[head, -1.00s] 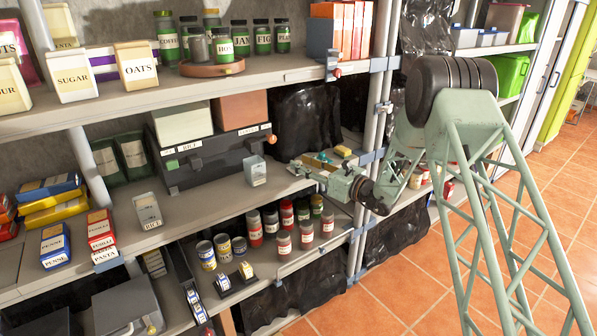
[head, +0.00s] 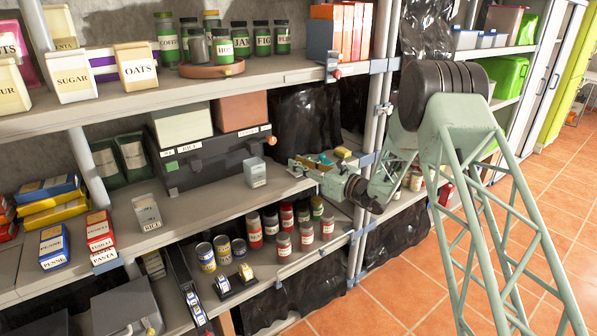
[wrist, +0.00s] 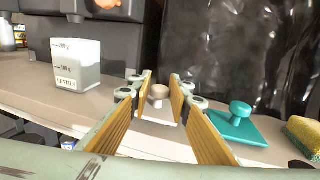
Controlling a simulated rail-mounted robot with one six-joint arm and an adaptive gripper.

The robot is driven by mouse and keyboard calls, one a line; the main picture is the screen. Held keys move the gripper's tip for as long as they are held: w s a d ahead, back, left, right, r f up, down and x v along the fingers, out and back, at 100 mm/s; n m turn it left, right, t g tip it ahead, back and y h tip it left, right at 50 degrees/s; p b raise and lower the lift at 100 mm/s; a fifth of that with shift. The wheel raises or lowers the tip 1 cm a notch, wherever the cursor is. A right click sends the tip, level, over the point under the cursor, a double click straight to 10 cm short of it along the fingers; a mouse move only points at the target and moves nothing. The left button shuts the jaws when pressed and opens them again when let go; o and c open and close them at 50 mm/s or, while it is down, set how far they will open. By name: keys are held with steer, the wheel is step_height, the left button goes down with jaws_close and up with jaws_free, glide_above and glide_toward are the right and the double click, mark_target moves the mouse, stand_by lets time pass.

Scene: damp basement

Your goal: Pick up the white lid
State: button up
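The white lid shows in the wrist view as a pale round knob (wrist: 158,92) on a light flat base, on the shelf board. It is between and just beyond the fingertips of my gripper (wrist: 161,80). My gripper is open, with its two yellow-padded fingers on either side of the line to the knob and nothing held. In the head view my gripper (head: 298,167) is low over the middle shelf, and I cannot make out the white lid there.
A teal lid (wrist: 238,127) with a knob lies right of the fingers, with a yellow-green sponge (wrist: 303,136) beyond it. A grey-white measuring container (wrist: 77,70) stands left. A dark box (head: 215,158) and black plastic sheeting (head: 305,115) are behind. Jars (head: 285,225) stand below.

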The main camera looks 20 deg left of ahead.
steer(key=c, duration=0.3)
steer(key=shift+r, duration=0.2)
steer(key=shift+r+p, duration=0.55)
steer(key=shift+r, duration=0.95)
steer(key=shift+s+r, duration=0.1)
steer(key=shift+s, duration=0.05)
steer(key=s+d, duration=0.1)
steer(key=s, duration=0.4)
steer(key=s+d+r+p, duration=0.1)
steer(key=s, duration=0.4)
steer(key=s+d+p, duration=0.1)
steer(key=s+d, duration=0.1)
steer(key=s, duration=0.3)
steer(key=shift+s+r, duration=0.1)
steer(key=shift+r, duration=0.1)
steer(key=shift+d, duration=0.15)
